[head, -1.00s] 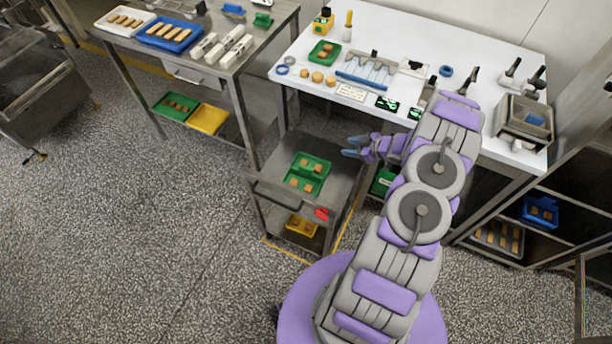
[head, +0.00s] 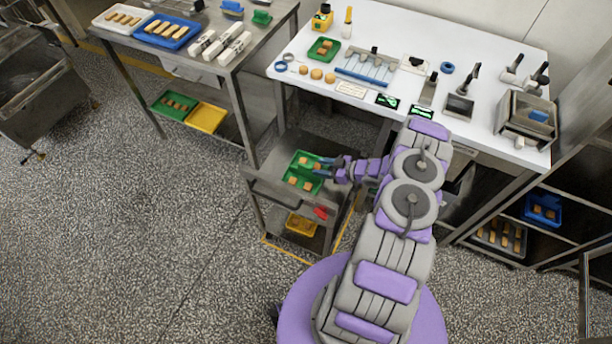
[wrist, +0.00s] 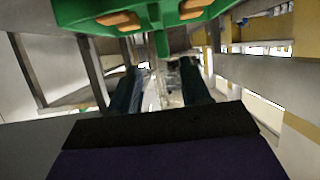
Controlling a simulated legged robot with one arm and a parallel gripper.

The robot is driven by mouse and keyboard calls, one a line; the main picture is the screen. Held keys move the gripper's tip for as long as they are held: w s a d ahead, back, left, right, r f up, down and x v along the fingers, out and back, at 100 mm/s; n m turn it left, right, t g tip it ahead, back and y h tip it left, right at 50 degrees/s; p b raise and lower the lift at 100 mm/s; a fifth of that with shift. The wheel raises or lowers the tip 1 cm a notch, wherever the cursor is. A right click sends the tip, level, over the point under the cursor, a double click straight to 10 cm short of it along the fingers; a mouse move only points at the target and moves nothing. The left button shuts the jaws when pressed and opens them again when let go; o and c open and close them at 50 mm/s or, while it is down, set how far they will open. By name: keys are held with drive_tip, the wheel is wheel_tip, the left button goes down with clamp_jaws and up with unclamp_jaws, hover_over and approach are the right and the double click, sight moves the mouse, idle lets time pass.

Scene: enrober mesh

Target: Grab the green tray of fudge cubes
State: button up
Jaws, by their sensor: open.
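The green tray (head: 304,171) holds several brown fudge cubes and lies on the top of the small steel cart. In the wrist view the green tray (wrist: 163,42) is at the top edge, with two cubes showing and a green tab hanging down at its near side. My gripper (head: 324,168) is at the tray's right side in the head view, partly covering that edge. In the wrist view my gripper (wrist: 160,85) is open, its two dark fingers apart, with the tab ahead between them. I cannot tell whether they touch the tray.
The steel cart (head: 262,188) has a red item (head: 321,213) at its front and a yellow tray (head: 301,225) below. The white table (head: 440,50) behind carries tools and another green tray (head: 313,54). Open floor lies to the left.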

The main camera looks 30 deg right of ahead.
sight(309, 167)
drive_tip(key=shift+b+x, duration=0.3)
drive_tip(key=shift+x, duration=1.25)
drive_tip(key=b+x, duration=0.1)
drive_tip(key=x, duration=0.3)
drive_tip(key=shift+a, duration=0.2)
clamp_jaws()
